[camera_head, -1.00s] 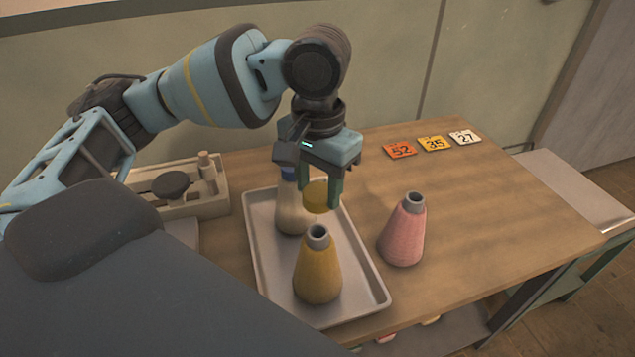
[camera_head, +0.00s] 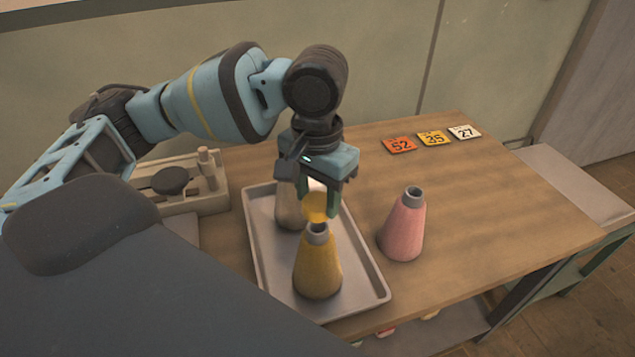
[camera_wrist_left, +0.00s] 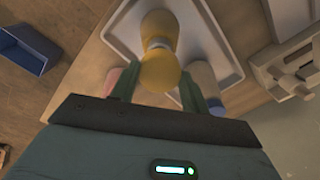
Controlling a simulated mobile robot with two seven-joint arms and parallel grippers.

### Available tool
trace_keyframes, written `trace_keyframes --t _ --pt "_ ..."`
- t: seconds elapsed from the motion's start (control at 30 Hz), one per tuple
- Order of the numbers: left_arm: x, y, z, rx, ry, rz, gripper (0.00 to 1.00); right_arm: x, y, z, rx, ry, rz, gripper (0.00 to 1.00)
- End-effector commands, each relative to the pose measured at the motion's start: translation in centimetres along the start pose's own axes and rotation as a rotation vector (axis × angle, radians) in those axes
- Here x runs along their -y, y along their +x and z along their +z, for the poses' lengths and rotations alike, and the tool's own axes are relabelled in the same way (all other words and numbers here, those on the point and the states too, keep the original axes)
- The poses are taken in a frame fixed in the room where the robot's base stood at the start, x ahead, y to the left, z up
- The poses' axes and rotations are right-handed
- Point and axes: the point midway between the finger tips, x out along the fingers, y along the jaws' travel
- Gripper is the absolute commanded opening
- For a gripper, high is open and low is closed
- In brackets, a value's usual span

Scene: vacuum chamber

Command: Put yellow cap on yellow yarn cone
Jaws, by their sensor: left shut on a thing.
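The yellow yarn cone (camera_head: 318,270) stands upright on the metal tray, its grey tip bare. My left gripper (camera_head: 328,205) is shut on the yellow cap (camera_head: 314,208) and holds it just above and slightly behind that tip. In the left wrist view the cap (camera_wrist_left: 160,71) sits between the two green fingers of the gripper (camera_wrist_left: 158,92). The yellow cone (camera_wrist_left: 157,24) shows beyond it there, with its grey tip partly hidden by the cap. Whether cap and tip touch is not clear. My right gripper is not in view.
A whitish cone (camera_head: 288,207) stands close behind on the tray (camera_head: 262,255); its blue top (camera_wrist_left: 215,104) shows in the left wrist view. A pink cone (camera_head: 403,228) stands right of the tray. Number cards (camera_head: 433,138) lie at the back. The table's right side is clear.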

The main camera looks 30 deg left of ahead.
Motion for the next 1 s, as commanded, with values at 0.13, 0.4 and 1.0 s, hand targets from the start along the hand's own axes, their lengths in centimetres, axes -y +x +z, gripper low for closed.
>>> trace_keyframes --t 0.13,0.4,1.0 --pt "0.0 1.3 0.0 0.002 0.0 0.001 0.24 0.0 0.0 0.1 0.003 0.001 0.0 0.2" --pt "0.0 2.6 0.0 0.001 0.0 0.0 0.24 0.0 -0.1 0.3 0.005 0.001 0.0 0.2" --pt "0.0 2.8 0.0 0.0 0.0 0.0 0.24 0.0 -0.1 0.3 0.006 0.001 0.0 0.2"
